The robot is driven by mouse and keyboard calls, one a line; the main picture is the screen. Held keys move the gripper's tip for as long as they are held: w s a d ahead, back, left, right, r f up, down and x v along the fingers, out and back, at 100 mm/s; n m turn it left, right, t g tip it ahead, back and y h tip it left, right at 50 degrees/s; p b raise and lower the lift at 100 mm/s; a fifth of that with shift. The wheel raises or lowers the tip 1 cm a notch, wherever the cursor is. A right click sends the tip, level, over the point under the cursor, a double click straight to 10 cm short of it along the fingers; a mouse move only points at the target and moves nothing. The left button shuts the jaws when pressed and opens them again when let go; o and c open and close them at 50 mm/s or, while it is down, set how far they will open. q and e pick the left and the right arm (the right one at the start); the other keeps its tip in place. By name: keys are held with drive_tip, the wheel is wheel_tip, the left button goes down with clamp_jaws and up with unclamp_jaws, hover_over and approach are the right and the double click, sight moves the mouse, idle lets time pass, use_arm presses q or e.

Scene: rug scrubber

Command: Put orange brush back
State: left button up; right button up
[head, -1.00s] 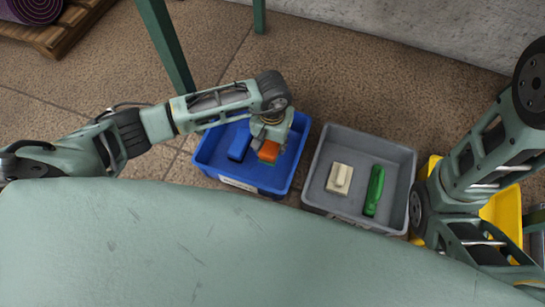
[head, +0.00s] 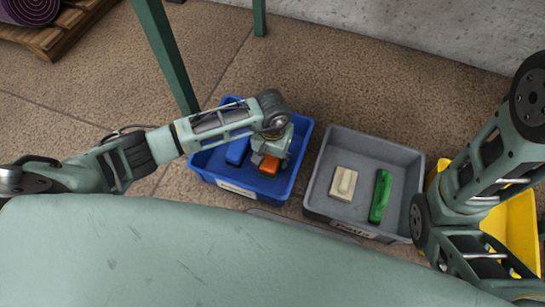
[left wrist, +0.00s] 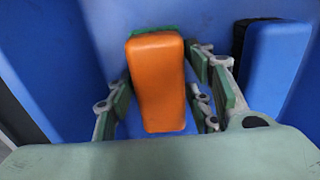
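The orange brush (head: 269,166) is inside the blue bin (head: 284,190), in its right part. In the left wrist view the orange brush (left wrist: 158,80) shows its orange top, with a little green at its far end. My left gripper (head: 267,160) reaches down into the bin over the brush. In the left wrist view its fingers (left wrist: 160,100) stand on both sides of the brush, with narrow gaps beside it, so it looks open. The brush's underside is hidden. My right arm shows at the right, but its gripper is out of view.
A blue brush (head: 237,150) lies in the same bin, left of the orange one. A grey bin (head: 323,178) to the right holds a cream brush (head: 343,183) and a green brush (head: 380,196). A yellow bin (head: 518,228) is partly behind my right arm.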

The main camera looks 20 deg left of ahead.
use_arm(q)
drive_tip(key=shift+o, duration=0.5)
drive_tip(key=shift+r, duration=0.2)
wheel_tip(320, 180, up, 11)
drive_tip(key=p, duration=0.7)
drive_tip(key=shift+s+r, duration=0.1)
drive_tip(key=shift+r, duration=0.35)
